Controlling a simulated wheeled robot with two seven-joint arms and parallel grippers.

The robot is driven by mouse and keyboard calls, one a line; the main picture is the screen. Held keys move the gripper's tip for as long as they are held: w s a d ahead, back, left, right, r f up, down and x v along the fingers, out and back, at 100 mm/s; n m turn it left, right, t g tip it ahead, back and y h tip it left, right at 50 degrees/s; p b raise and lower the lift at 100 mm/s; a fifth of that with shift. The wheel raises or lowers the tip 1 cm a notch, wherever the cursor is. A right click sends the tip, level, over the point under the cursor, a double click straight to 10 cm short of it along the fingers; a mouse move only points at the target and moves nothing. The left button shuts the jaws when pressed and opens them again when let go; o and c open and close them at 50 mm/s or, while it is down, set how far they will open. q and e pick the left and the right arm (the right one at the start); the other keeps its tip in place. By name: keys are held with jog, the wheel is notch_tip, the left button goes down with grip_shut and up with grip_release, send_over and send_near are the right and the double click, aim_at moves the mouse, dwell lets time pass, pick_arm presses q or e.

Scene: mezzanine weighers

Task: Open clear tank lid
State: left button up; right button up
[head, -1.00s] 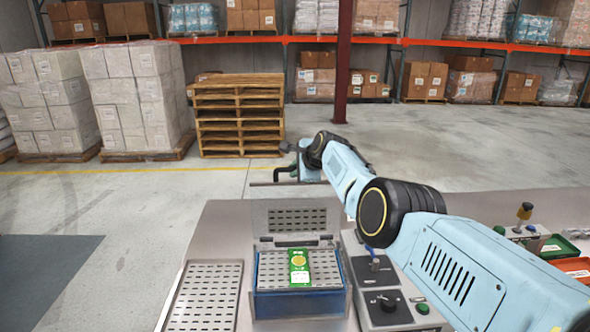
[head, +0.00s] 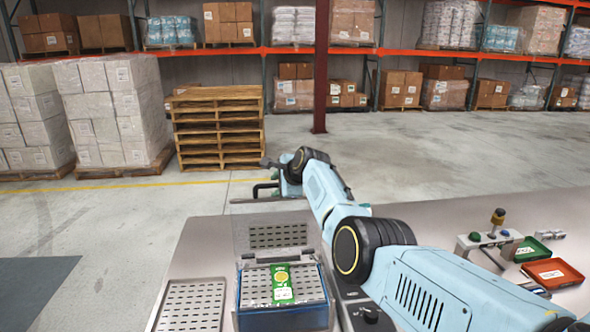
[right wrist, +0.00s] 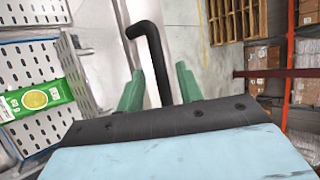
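The blue tank (head: 285,318) stands on the bench in the head view, with a green packet (head: 282,284) lying on its perforated inner plate. Its clear lid (head: 277,222) stands raised behind the tank opening, with a perforated panel showing through or on it. A black bent handle (right wrist: 158,60) shows in the right wrist view, by the lid's upper edge. My right gripper (right wrist: 158,84) has its two green fingers apart, one on each side of the handle, with gaps visible. In the head view the gripper is small beyond the lid's top. My left gripper is out of view.
A perforated tray (head: 192,304) lies left of the tank. Green (head: 531,250) and red (head: 553,273) trays lie farther right. Pallets (head: 217,128) stand on the floor beyond.

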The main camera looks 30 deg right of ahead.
jog(key=shift+s+r+p, duration=0.45)
jog(key=shift+s+p, duration=0.05)
jog(key=shift+s, duration=0.05)
jog(key=shift+v, duration=1.05)
jog(key=v, duration=0.8)
jog(key=shift+s+d+b, duration=0.15)
jog(key=shift+s+b, duration=0.1)
jog(key=shift+b, duration=0.1)
jog(key=shift+r, duration=0.1)
